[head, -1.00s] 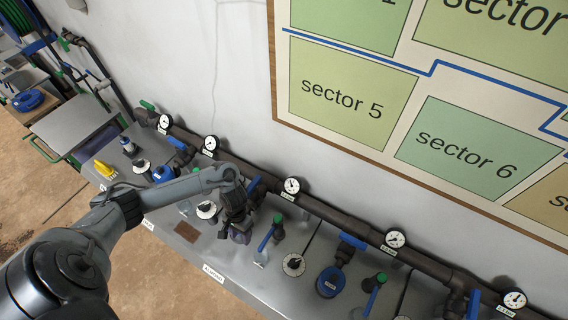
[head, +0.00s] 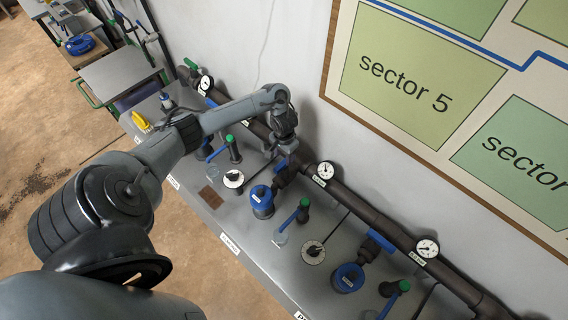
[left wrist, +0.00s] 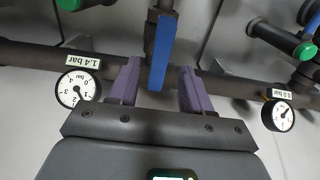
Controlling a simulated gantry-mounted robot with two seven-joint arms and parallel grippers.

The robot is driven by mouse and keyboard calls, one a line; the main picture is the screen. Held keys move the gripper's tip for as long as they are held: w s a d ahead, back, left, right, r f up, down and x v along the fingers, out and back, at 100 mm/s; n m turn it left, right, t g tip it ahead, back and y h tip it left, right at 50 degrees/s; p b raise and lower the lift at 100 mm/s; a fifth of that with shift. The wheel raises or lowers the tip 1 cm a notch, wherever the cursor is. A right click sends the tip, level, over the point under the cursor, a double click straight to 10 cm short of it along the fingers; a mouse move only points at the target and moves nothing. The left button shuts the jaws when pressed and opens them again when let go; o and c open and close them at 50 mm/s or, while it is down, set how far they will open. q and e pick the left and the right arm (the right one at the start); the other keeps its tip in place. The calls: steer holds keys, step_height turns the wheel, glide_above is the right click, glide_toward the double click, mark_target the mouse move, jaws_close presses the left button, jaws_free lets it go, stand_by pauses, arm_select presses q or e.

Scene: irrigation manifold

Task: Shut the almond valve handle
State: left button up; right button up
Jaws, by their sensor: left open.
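My left gripper (head: 287,150) is over the manifold pipe at the middle of the bench. In the left wrist view its two purple fingers (left wrist: 160,92) are open. A blue valve handle (left wrist: 160,52) lies between them, with a gap visible on each side. The handle runs in line with its dark branch pipe and across the main pipe. In the head view my gripper mostly hides this handle. A small label (head: 230,243) on the bench edge below is too blurred here to read surely. My right gripper is not in view.
A blue-bodied filter (head: 262,203) stands in front of the gripper. Another blue lever (head: 381,241) sits further right along the main pipe (head: 370,215). In the wrist view, a gauge (left wrist: 79,90) is left of the fingers and another gauge (left wrist: 278,116) is right.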

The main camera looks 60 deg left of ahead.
mark_target(284, 162)
arm_select(q)
step_height(284, 162, down, 2)
steer(key=shift+b, duration=0.3)
steer(key=shift+f, duration=0.95)
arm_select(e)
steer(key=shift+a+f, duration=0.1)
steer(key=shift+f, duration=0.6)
arm_select(q)
jaws_close()
